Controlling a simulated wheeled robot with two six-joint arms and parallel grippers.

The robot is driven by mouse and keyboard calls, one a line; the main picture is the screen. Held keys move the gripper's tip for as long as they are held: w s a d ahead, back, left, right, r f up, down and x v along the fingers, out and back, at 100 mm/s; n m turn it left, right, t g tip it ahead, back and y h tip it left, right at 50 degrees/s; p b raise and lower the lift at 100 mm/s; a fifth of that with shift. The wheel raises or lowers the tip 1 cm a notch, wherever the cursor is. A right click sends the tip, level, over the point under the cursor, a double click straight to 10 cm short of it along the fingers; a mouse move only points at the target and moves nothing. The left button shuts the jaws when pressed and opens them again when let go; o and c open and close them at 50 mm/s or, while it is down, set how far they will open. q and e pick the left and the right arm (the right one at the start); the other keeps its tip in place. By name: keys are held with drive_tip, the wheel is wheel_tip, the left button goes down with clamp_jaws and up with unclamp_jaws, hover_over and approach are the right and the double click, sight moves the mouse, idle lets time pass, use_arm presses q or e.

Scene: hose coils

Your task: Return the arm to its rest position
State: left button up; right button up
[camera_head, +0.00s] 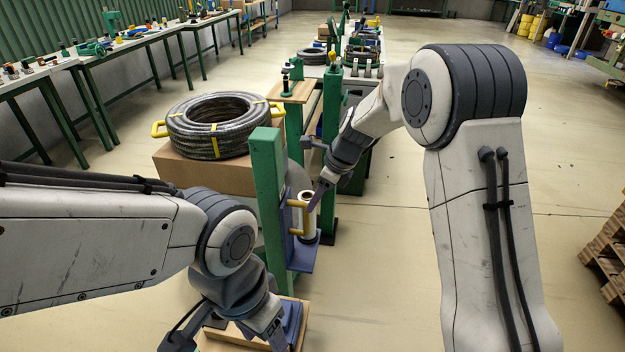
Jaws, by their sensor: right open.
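My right arm reaches in from the right, and its elbow fills much of the right side. My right gripper (319,196) points down beside a white cylinder (307,222) with a yellow handle (293,218), on a bracket at the green post (268,200). It is open; I cannot tell whether it touches the cylinder. My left arm comes in from the left and bends down at the lower middle. My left gripper (270,338) is low, at the bottom edge, and its fingers are not clear. Both arms are away from their bases in this view.
A grey hose coil (217,120) with yellow bands and handles lies on a cardboard box (182,168). Green stands and a bench with more coils (313,56) run behind. Workbenches with tools (125,40) line the left wall. A wooden pallet (607,250) stands right. Floor between is clear.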

drive_tip(key=s+a+r+n+g+h+p, duration=0.1)
drive_tip(key=s+a+r+n, duration=0.25)
drive_tip(key=s+n, duration=0.45)
drive_tip(key=s+a+r+n+p, duration=0.15)
drive_tip(key=s+r+n, duration=0.35)
drive_tip(key=s, duration=0.5)
drive_tip(key=s+d+n+h, duration=0.1)
drive_tip(key=s+d+n, duration=0.1)
drive_tip(key=s+n, duration=0.6)
drive_tip(key=s+d+n+g+h, duration=0.1)
drive_tip(key=s+n, duration=0.8)
drive_tip(key=shift+d+n+p, duration=0.3)
drive_tip(key=shift+d, duration=0.05)
